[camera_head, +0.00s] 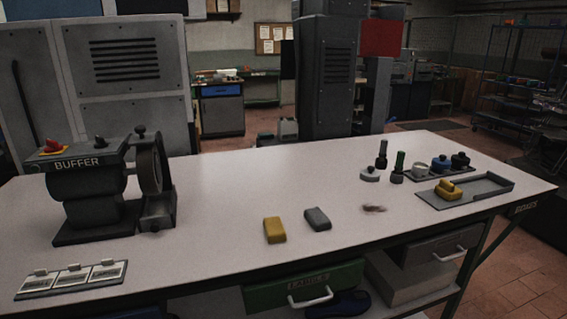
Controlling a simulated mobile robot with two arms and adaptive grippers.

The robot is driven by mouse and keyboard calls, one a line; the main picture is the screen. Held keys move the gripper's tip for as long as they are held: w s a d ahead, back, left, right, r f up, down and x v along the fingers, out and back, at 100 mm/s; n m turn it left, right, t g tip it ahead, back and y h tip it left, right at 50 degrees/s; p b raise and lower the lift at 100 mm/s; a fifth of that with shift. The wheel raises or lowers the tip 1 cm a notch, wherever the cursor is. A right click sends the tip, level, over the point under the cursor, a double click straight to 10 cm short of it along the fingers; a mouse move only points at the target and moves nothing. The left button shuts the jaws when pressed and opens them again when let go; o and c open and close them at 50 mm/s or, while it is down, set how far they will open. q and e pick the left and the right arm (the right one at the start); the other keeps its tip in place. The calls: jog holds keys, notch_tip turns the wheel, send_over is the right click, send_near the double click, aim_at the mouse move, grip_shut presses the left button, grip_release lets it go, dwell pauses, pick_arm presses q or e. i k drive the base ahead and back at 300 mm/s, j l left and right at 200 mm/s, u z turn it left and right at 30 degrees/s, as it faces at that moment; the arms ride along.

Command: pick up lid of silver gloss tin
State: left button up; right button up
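A small light-grey round piece with a knob (370,175) sits on the right part of the bench, left of a green-handled brush or tool. Behind the tray, on a dark flat holder, stand a silver-grey tin (420,169), a blue tin (441,164) and a black tin (460,161), each with a knob-like top. I cannot tell for certain which of the grey pieces is the silver gloss tin, or where its lid ends. Neither of my grippers shows in the head view.
A buffer machine (92,185) stands at left on the white bench (230,200). Three labelled plates (73,276) lie front left. A yellow block (275,230) and grey block (317,219) lie mid-front. A grey tray (487,184) holds a yellow piece. The bench's middle back is clear.

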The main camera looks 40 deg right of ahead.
aim_at(370, 175)
jog(key=z, duration=1.85)
jog(key=l+u, duration=0.1)
jog(key=u, duration=0.55)
jog(key=l+u, duration=0.75)
jog(key=k+l+u, duration=0.1)
jog(key=l+u, duration=0.25)
jog(key=l, duration=0.1)
